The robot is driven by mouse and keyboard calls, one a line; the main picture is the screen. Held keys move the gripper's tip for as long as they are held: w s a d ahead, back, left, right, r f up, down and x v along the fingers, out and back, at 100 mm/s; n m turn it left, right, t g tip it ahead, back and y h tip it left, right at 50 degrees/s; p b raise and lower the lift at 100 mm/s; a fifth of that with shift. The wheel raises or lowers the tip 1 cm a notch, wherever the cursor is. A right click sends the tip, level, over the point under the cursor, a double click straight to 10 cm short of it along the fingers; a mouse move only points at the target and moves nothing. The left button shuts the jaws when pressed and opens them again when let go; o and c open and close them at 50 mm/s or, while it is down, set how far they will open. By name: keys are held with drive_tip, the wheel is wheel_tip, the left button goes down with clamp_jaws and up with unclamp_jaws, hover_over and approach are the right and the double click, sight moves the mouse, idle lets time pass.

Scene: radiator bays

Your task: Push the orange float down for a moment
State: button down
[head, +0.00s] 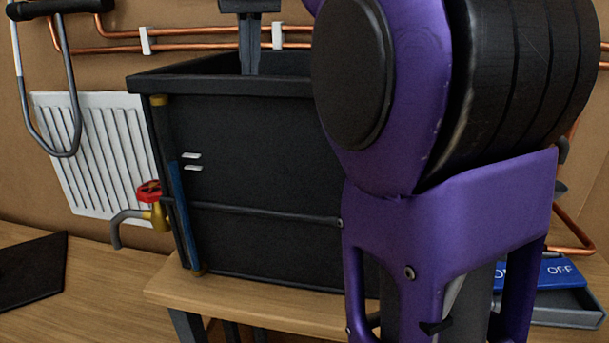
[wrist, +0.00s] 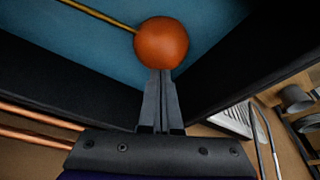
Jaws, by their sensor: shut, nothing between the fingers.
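The orange float (wrist: 161,43) is a ball on the end of a thin brass rod (wrist: 98,14), inside the dark tank over blue water (wrist: 210,22). The float shows only in the wrist view; in the head view the tank wall hides it. My gripper (wrist: 160,74) is shut and empty, with its fingertips at the float's near edge in the picture. I cannot tell whether they touch it. In the head view my gripper (head: 249,68) points down into the top of the black tank (head: 250,240), its tips hidden behind the front rim.
A brass tap with a red handle (head: 150,191) and a sight tube with blue liquid (head: 180,210) are on the tank's left. A white radiator (head: 92,150) and copper pipes (head: 190,33) are on the wall. A blue panel marked OFF (head: 561,272) lies at right.

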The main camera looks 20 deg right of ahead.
drive_tip(key=shift+f+b, duration=0.35)
drive_tip(key=shift+f, duration=0.25)
drive_tip(key=shift+f, duration=0.15)
drive_tip(key=shift+f+b, duration=0.5)
drive_tip(key=shift+f, duration=0.35)
idle(0.3)
drive_tip(key=shift+f+b, duration=0.45)
drive_tip(key=shift+f, duration=0.05)
drive_tip(key=shift+r, duration=0.15)
idle(1.1)
wheel_tip(320, 180, up, 4)
drive_tip(key=p, duration=0.5)
drive_tip(key=shift+r, duration=0.25)
drive_tip(key=shift+f, duration=0.1)
